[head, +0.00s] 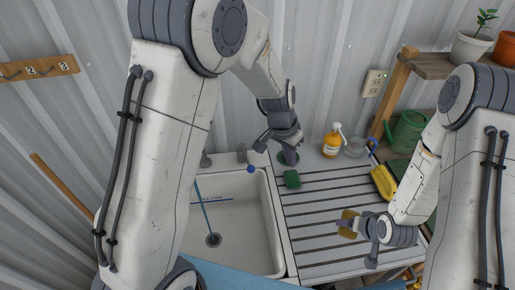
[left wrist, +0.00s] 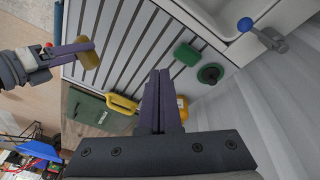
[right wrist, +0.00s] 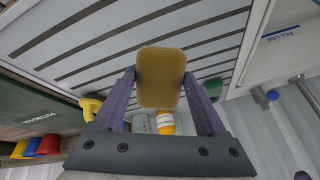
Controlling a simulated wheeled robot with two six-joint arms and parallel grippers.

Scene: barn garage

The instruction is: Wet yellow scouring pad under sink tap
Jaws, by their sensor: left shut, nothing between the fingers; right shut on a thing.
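The yellow scouring pad (head: 348,222) is in my right gripper (head: 358,226), above the front of the ribbed drainboard and right of the sink basin. In the right wrist view the pad (right wrist: 160,78) stands flat between the two fingers. My left gripper (head: 290,156) is shut and empty over the back of the drainboard, right of the tap's blue knob (head: 250,169). The knob also shows in the left wrist view (left wrist: 245,25). My left arm hides the spout.
A green pad (head: 292,179) lies on the drainboard (head: 325,205) near my left gripper. An orange bottle (head: 332,141), a glass jar (head: 355,147), a yellow object (head: 383,182) and a green watering can (head: 407,132) stand behind and right. The middle of the drainboard is clear.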

